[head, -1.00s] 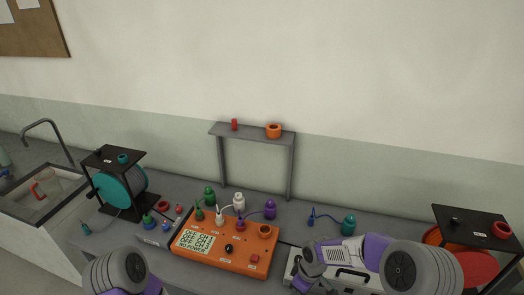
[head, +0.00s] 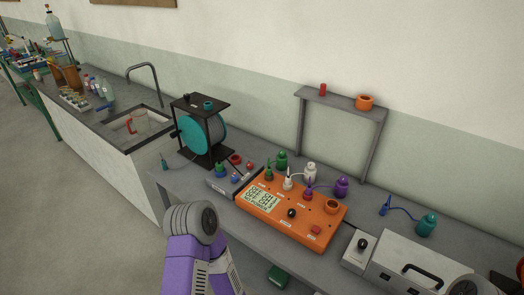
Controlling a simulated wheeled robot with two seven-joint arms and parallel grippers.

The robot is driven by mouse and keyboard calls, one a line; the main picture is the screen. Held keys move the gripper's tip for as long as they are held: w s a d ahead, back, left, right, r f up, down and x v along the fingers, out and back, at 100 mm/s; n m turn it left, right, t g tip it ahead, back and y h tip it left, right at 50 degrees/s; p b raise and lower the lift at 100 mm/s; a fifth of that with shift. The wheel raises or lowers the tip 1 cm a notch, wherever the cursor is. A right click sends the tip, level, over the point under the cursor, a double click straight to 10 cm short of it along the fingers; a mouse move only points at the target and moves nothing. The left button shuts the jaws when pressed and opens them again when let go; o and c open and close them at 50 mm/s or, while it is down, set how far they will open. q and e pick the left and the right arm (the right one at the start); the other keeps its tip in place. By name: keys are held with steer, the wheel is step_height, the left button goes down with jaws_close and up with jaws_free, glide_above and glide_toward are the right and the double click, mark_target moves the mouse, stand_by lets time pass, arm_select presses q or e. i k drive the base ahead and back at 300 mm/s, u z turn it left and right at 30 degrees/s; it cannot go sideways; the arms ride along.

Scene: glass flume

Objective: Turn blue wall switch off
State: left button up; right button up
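Only a grey rounded part of my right arm shows at the bottom right. Neither gripper can be seen.
A grey bench (head: 258,236) carries an orange control box (head: 270,222), a teal reel (head: 190,135), small bottles and a grey case (head: 425,262). A shelf stand (head: 336,101) rises behind. A sink counter (head: 127,143) stands left. Floor (head: 60,215) is clear front left.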

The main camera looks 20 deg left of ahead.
mark_target(234, 178)
steer(key=z, duration=0.05)
steer(key=k, duration=1.15)
steer(key=u, duration=1.45)
steer(key=i, duration=0.9)
steer(key=u, duration=0.35)
steer(key=i, duration=1.3)
steer(key=z, duration=0.8)
